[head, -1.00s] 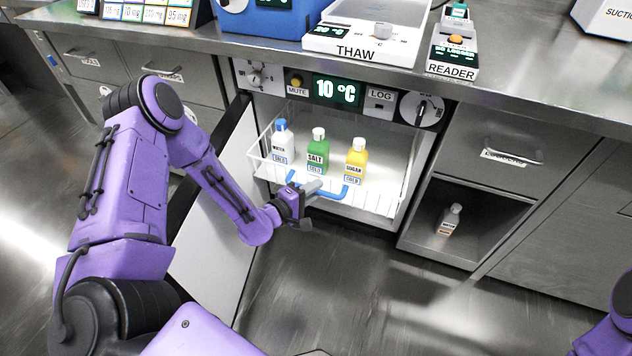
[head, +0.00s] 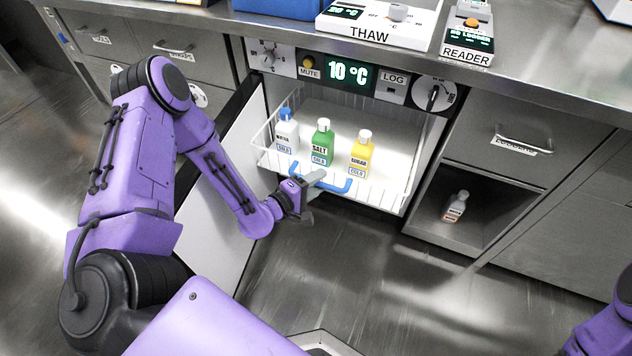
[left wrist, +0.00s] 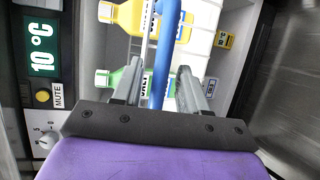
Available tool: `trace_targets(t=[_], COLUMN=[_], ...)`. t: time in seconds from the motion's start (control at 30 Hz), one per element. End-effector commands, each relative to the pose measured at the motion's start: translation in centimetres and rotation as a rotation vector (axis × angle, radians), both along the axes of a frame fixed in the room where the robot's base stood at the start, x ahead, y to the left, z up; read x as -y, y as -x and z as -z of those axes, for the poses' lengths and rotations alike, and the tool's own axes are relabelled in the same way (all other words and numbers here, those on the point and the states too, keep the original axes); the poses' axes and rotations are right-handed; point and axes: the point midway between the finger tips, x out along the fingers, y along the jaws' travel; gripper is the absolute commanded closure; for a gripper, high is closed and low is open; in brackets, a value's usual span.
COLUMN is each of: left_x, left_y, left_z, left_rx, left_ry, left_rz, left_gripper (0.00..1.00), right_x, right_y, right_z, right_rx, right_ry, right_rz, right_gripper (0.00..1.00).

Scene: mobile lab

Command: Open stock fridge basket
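The fridge basket (head: 388,198) is a white wire basket under the counter, with a blue handle (head: 335,188) across its front. It holds a white bottle with a blue cap (head: 286,134), a green salt bottle (head: 322,146) and a yellow sugar bottle (head: 361,155). The basket sticks out a little from the fridge opening. My right gripper is out of view.
The fridge door (head: 225,190) stands open on the left, beside my left arm. A display panel (head: 348,74) reads 10 °C above the basket. An open cubby (head: 500,215) with a small bottle (head: 455,207) is at the right. The floor (head: 400,290) in front looks clear.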

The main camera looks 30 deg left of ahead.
Motion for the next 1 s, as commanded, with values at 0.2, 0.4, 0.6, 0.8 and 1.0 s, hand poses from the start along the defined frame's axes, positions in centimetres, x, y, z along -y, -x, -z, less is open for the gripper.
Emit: trace_targets(t=[0.2,0.4,0.6,0.8,1.0], left_x=[0.0,-0.5,-1.5,-1.8,-1.8], left_y=[0.0,1.9,5.7,7.2,7.2], left_z=[0.0,-0.6,-1.3,-1.4,-1.4], left_rx=[0.001,-0.001,-0.002,0.0,0.0], left_ry=[0.0,0.001,0.001,0.001,0.0], left_rz=[0.001,-0.001,-0.002,0.0,0.0], left_gripper=[0.58,0.58,0.58,0.58,0.62], right_x=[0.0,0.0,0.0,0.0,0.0], right_y=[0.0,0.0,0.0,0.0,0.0], right_z=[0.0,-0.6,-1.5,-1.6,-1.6], right_rx=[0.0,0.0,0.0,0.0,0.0], right_ry=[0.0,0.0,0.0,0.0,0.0], right_rz=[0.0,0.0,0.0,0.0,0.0], right_gripper=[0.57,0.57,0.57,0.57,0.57])
